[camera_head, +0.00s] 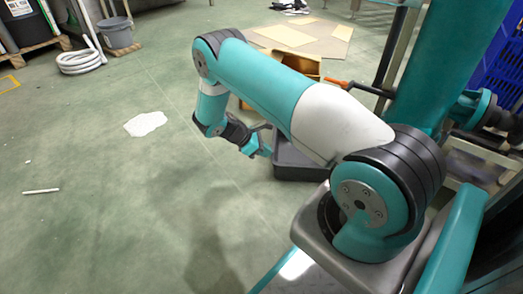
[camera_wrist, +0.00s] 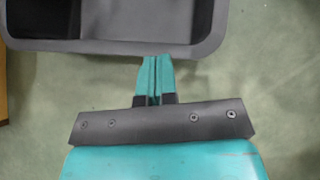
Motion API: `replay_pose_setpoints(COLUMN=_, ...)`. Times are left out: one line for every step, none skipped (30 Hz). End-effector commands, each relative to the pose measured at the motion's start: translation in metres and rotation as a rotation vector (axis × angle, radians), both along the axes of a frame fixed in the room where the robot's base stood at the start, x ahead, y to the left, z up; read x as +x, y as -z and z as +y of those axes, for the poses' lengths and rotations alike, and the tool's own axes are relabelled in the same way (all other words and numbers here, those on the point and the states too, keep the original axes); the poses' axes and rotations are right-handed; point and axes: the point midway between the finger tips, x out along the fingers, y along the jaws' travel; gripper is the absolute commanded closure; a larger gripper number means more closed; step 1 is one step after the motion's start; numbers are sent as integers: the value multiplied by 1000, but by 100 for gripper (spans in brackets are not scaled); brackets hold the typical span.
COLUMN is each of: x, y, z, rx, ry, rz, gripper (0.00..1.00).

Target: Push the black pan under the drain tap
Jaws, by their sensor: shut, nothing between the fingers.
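The black pan (camera_head: 290,170) sits on the floor in the head view, partly hidden behind my arm. In the wrist view its near wall and rim (camera_wrist: 125,48) run across the top. My gripper (camera_head: 266,152) is low, beside the pan's left side in the head view. In the wrist view the teal fingers (camera_wrist: 156,62) are together and empty, with their tips at the pan's near rim. I cannot tell if they touch it. An orange-handled lever (camera_head: 336,83) on a dark pipe, seemingly the drain tap, shows behind my arm, above and right of the pan. Its outlet is unclear.
A yellow-brown open box (camera_head: 290,64) stands behind the pan, near flat cardboard (camera_head: 285,35). A white patch (camera_head: 146,123) and a white stick (camera_head: 41,191) lie on the floor. A grey bucket (camera_head: 117,34) and hose (camera_head: 81,62) are far left. The floor left of the pan is mostly clear.

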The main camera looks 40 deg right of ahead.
Motion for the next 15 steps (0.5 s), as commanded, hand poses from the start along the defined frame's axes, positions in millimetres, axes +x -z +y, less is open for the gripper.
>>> replay_pose_setpoints(x=4, y=0, z=6, rx=0, ry=-1, rz=-2, gripper=100)
replay_pose_setpoints(x=6, y=0, z=9, rx=0, ry=-1, rz=-1, gripper=100)
replay_pose_setpoints(x=9, y=0, z=15, rx=0, ry=0, rz=-2, gripper=100)
replay_pose_setpoints(x=12, y=1, z=19, rx=1, ry=1, rz=-2, gripper=100)
replay_pose_setpoints(x=14, y=-1, z=24, rx=1, ry=3, rz=-2, gripper=100)
replay_pose_setpoints(x=19, y=-18, z=30, rx=-1, ry=2, rz=-4, gripper=100)
replay_pose_setpoints(x=22, y=-24, z=33, rx=0, ry=3, rz=-3, gripper=100)
replay_pose_setpoints(x=25, y=-30, z=37, rx=-1, ry=3, rz=-3, gripper=100)
replay_pose_setpoints(x=29, y=-36, z=42, rx=-1, ry=5, rz=-2, gripper=100)
replay_pose_setpoints(x=32, y=-40, z=45, rx=0, ry=6, rz=-2, gripper=100)
replay_pose_setpoints(x=34, y=-45, z=48, rx=1, ry=7, rz=-2, gripper=100)
replay_pose_setpoints(x=38, y=-50, z=52, rx=-1, ry=8, rz=-2, gripper=100)
replay_pose_setpoints(x=41, y=-54, z=55, rx=-1, ry=9, rz=-2, gripper=100)
replay_pose_setpoints(x=43, y=-57, z=58, rx=-1, ry=9, rz=-2, gripper=100)
replay_pose_setpoints(x=45, y=-61, z=61, rx=0, ry=9, rz=-1, gripper=100)
